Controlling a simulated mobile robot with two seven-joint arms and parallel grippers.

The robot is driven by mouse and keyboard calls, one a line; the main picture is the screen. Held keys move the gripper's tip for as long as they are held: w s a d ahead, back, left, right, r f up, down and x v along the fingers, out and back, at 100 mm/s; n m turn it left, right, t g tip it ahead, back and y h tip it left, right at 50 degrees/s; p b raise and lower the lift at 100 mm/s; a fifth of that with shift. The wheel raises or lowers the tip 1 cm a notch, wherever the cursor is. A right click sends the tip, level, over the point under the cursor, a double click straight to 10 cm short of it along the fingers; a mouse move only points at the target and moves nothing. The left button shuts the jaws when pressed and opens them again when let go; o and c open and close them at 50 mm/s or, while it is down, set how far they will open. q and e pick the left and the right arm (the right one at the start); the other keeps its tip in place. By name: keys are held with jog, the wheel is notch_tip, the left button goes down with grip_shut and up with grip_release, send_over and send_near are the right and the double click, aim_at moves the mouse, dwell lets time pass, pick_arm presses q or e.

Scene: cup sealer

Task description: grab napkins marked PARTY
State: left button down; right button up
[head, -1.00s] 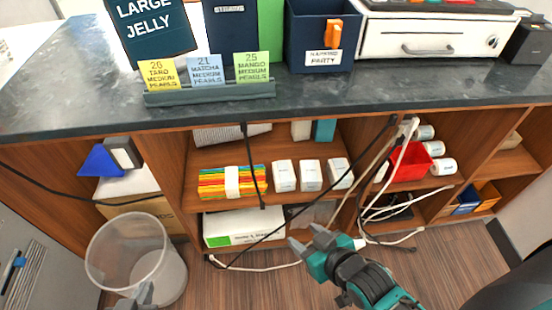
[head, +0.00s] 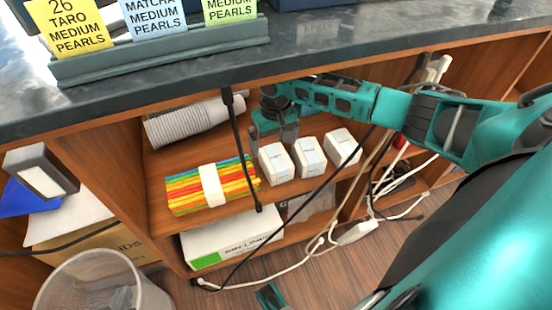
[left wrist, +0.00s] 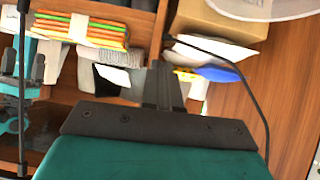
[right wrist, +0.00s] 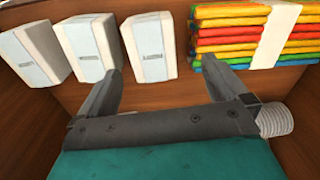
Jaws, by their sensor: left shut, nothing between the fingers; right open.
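Three white packs stand in a row on the shelf under the counter: left (head: 275,163), middle (head: 309,157) and right (head: 342,146). Their labels are too small to read, so I cannot tell if any is marked PARTY. My right gripper (head: 272,132) is open and empty, reaching in behind the left pack. In the right wrist view that left pack (right wrist: 149,48) shows ahead, between the spread fingers.
A banded colourful stack (head: 210,188) lies left of the packs, with a grey cup stack (head: 195,122) behind. Black cables (head: 240,150) hang before the shelf. The counter edge (head: 200,98) is just above my right arm. The bin (head: 100,285) stands lower left.

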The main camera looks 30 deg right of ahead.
aim_at(276, 157)
jog(key=shift+w+d+r, duration=0.15)
jog(key=shift+d, duration=0.6)
jog(key=shift+f+m+b, duration=0.3)
jog(key=shift+f+b, duration=0.3)
jog(key=shift+f, duration=0.3)
jog(key=f+b, duration=0.1)
jog(key=f, duration=0.1)
jog(key=f+b, duration=0.1)
jog(key=f, duration=0.2)
jog(key=shift+w+a+b, duration=0.15)
jog(key=shift+w+b, duration=0.05)
jog(key=shift+b, duration=0.2)
jog(key=shift+f, duration=0.2)
pick_arm(q)
jog(key=shift+w+d+f, duration=0.2)
jog(key=shift+w+f, duration=0.05)
jog(key=shift+f, duration=0.35)
jog(key=shift+w+d+f, duration=0.15)
jog(key=shift+w+f, duration=0.1)
jog(key=shift+f, duration=0.35)
pick_arm(e)
jog(key=shift+r, duration=0.1)
jog(key=c, duration=1.1)
jog(key=shift+r, duration=0.1)
